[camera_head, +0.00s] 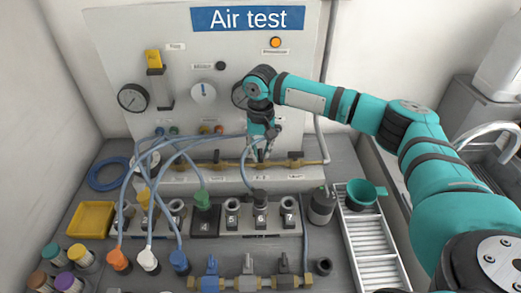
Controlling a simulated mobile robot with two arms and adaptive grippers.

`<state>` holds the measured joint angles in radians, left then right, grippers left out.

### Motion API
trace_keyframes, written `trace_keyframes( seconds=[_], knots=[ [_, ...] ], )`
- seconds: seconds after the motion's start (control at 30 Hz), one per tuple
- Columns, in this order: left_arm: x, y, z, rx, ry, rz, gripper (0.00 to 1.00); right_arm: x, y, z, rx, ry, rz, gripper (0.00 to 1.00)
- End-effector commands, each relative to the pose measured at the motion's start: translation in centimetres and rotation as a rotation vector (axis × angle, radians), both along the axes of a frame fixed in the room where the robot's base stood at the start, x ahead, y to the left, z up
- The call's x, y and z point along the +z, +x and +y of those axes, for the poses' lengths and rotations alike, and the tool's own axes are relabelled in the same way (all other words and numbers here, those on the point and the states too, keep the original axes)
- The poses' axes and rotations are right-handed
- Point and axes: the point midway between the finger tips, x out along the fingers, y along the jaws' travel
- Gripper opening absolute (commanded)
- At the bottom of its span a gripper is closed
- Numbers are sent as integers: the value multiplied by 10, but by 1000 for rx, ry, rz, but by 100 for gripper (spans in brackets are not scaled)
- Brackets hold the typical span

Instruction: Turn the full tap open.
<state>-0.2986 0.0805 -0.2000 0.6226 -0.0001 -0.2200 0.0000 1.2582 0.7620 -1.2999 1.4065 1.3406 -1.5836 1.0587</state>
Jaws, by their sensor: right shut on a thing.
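My right arm comes in from the right, and its gripper (262,157) points down at the brass pipe (232,164) along the base of the white panel. It is shut on a tap at the middle of that pipe. The gripper hides most of this tap, so how far its handle is turned cannot be told. Two other taps with dark handles show on the pipe, one to the left (220,158) and one to the right (295,157). The small labels below the pipe are too small to read. My left gripper is not in view.
Blue hoses (180,150) arch left of the gripper. A numbered socket rack (245,222) stands in front, with a lower row of valves (247,266) before it. A green cup (362,193) and a slatted tray (372,245) are at right. A yellow tray (91,219) is at left.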

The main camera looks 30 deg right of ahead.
Motion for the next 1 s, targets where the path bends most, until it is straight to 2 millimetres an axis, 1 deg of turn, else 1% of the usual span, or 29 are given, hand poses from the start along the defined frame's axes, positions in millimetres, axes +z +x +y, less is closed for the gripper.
trace_keyframes(
  seconds=[0.17,0.37,0.7,1.0],
  knots=[
    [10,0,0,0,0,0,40,3,-1,0,32,0,3,0],
    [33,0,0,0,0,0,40,6,-1,0,133,1,5,0],
    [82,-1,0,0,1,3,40,6,-1,0,435,3,6,0],
    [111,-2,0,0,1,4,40,4,-1,0,720,3,4,0]
  ],
)
